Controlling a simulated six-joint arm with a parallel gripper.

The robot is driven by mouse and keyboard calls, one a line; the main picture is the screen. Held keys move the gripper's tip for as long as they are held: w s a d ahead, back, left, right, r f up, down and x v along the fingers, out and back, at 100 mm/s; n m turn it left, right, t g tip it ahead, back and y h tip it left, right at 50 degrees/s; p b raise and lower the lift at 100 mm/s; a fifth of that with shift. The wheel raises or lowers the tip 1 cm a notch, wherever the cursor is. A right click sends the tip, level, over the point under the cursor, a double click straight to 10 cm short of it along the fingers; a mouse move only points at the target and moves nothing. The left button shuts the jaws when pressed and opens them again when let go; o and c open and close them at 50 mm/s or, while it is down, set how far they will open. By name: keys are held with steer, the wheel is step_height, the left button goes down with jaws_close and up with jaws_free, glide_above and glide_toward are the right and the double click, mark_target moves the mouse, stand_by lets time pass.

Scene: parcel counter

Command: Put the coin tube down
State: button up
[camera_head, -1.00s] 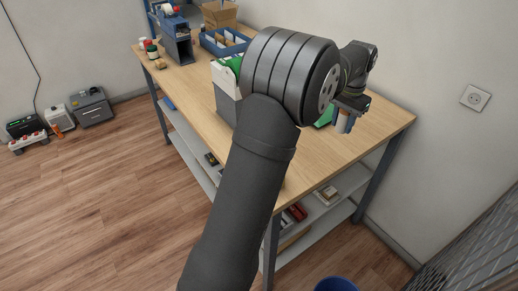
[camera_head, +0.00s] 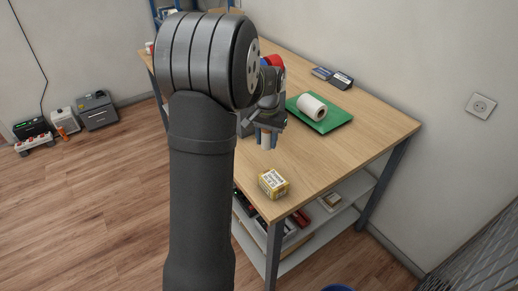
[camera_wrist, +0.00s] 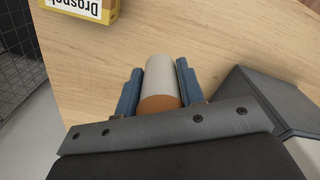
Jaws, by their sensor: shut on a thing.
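The coin tube (camera_wrist: 160,78) is a short pale grey cylinder with an orange-brown end, seen in the wrist view. My gripper (camera_wrist: 158,88) is shut on it, with one blue-grey finger on each side. In the head view my gripper (camera_head: 267,139) is over the wooden counter, left of the green mat, and little of the tube shows there. I cannot tell whether the tube touches the counter.
A yellow box (camera_head: 273,183) stands near the counter's front edge. A white paper roll (camera_head: 311,106) lies on a green mat (camera_head: 338,118). A dark flat device (camera_head: 332,77) lies behind it. The counter's right part (camera_head: 350,145) is clear.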

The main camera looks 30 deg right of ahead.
mark_target(259, 157)
steer(key=w+f, duration=0.1)
steer(key=w+a, duration=0.1)
steer(key=w, duration=0.1)
steer(key=shift+f, duration=2.4)
steer(key=shift+f, duration=0.1)
steer(key=o, duration=1.1)
steer(key=shift+d, duration=0.1)
step_height(259, 157, up, 12)
steer(key=shift+r, duration=0.1)
